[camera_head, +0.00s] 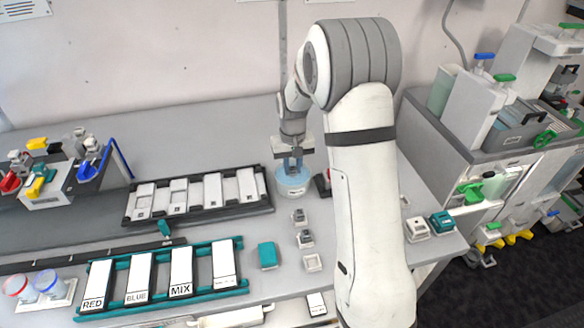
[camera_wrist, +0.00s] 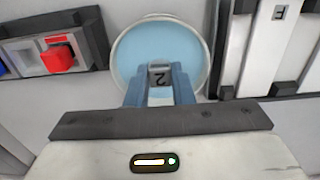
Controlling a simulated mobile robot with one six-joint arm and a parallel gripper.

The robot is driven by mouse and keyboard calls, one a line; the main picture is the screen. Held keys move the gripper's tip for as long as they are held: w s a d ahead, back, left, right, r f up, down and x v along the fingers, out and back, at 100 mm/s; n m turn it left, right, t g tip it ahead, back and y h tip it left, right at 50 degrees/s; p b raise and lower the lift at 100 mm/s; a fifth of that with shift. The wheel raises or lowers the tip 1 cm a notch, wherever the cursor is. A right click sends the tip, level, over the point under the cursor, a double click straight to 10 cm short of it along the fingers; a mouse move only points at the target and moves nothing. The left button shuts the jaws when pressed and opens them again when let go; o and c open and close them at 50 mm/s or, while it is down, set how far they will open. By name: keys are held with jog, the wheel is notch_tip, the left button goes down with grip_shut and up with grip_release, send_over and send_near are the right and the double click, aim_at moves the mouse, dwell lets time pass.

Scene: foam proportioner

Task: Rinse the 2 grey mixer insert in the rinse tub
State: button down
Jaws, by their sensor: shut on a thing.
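The rinse tub (camera_head: 292,187) is a round, clear-walled tub with light blue liquid, on the bench just left of my arm. In the wrist view the tub (camera_wrist: 190,38) shows from above. My gripper (camera_head: 293,163) points down into the tub. In the wrist view my gripper (camera_wrist: 160,88) has its blue fingers shut on the grey mixer insert (camera_wrist: 160,74), which is marked 2. The insert is over or in the blue liquid; how deep it sits I cannot tell. In the head view the insert is hidden by the fingers.
A dark rack (camera_head: 262,208) with pale cartridges stands left of the tub. A teal rack (camera_head: 240,290) labelled RED, BLUE and MIX lies nearer. Small grey blocks (camera_head: 305,238) sit in front of the tub. A red switch (camera_wrist: 58,58) is beside the tub.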

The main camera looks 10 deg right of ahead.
aim_at(293, 169)
notch_tip(293, 169, up, 8)
jog(key=p, duration=0.4)
jog(key=shift+f, duration=0.25)
